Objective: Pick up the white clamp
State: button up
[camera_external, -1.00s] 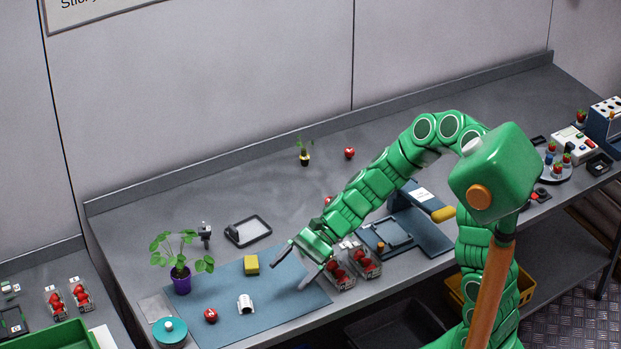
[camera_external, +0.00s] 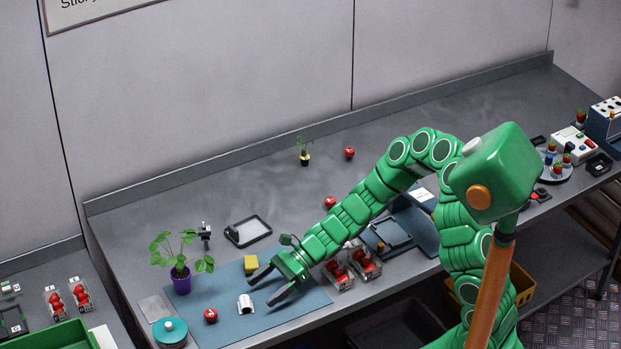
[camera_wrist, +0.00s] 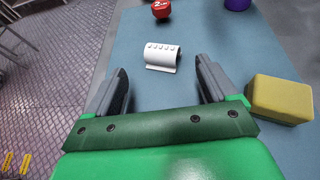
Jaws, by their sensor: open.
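The white clamp (camera_external: 245,304) is a small half-tube piece lying on the blue-grey mat (camera_external: 285,319). In the wrist view the white clamp (camera_wrist: 162,57) lies ahead of the fingertips, roughly centred between them, with a row of small marks along its top. My gripper (camera_external: 260,290) is open and empty, just right of the clamp and apart from it. In the wrist view my gripper (camera_wrist: 162,75) shows both grey fingers spread wide, with only bare mat between them.
A yellow block (camera_external: 251,264) sits close beside one finger; it also shows in the wrist view (camera_wrist: 281,98). A red numbered piece (camera_external: 211,316) and a potted plant (camera_external: 182,281) stand beyond the clamp. Berry punnets (camera_external: 339,275) are under my forearm's right side. The mat's front area is clear.

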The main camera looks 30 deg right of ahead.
aim_at(247, 304)
jog(key=shift+r+x, duration=0.1)
jog(key=shift+x, duration=1.25)
jog(key=shift+r+x, duration=0.15)
jog(key=shift+x, duration=1.15)
jog(key=shift+w+a, duration=0.1)
jog(key=shift+w, duration=0.05)
jog(key=c, duration=1.1)
